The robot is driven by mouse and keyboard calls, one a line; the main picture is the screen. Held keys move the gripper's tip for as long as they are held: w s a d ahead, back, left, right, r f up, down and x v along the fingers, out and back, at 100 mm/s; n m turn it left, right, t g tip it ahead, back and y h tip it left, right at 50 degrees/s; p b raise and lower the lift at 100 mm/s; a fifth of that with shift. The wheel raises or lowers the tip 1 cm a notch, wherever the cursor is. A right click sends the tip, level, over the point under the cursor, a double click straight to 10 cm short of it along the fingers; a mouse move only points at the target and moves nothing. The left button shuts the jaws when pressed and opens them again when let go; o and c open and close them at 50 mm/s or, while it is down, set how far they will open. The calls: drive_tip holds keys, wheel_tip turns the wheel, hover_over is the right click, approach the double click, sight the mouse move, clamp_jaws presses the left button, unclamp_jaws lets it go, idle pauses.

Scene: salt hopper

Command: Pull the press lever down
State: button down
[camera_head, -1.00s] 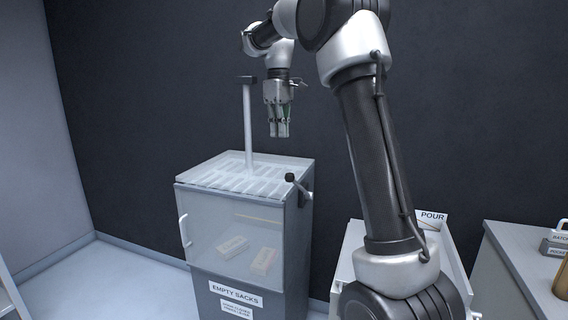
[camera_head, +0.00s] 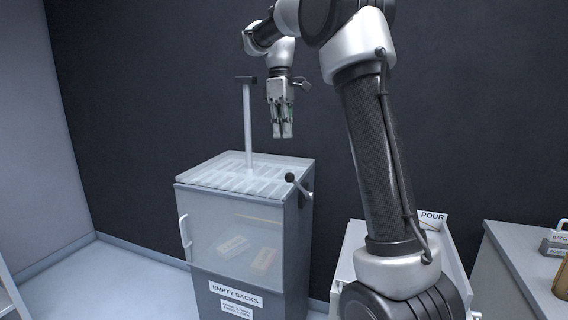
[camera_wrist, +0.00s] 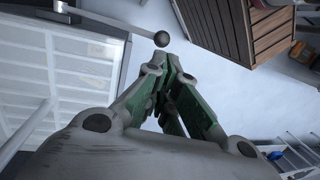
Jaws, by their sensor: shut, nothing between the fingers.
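The press lever (camera_head: 300,187) is a short grey arm with a black ball knob, mounted on the right side of the grey cabinet (camera_head: 299,232). It also shows in the wrist view, where the black knob (camera_wrist: 161,39) lies just beyond the fingertips. My gripper (camera_head: 283,136) points down above the cabinet top, to the left of and higher than the knob, apart from it. In the wrist view my gripper (camera_wrist: 174,72) shows its fingers together with green inner pads. It is shut and empty.
A post with a dark crossbar (camera_head: 246,79) rises from the slatted cabinet top, just left of my gripper. A clear front door with a white handle (camera_head: 184,230) covers sacks inside. A wooden crate (camera_wrist: 250,27) shows in the wrist view. A counter (camera_head: 515,250) stands right.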

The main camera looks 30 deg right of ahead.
wheel_tip(320, 180, down, 9)
drive_tip(key=s, duration=0.1)
drive_tip(key=shift+s+a, duration=0.2)
drive_tip(key=shift+s, duration=0.2)
drive_tip(key=shift+f, duration=0.1)
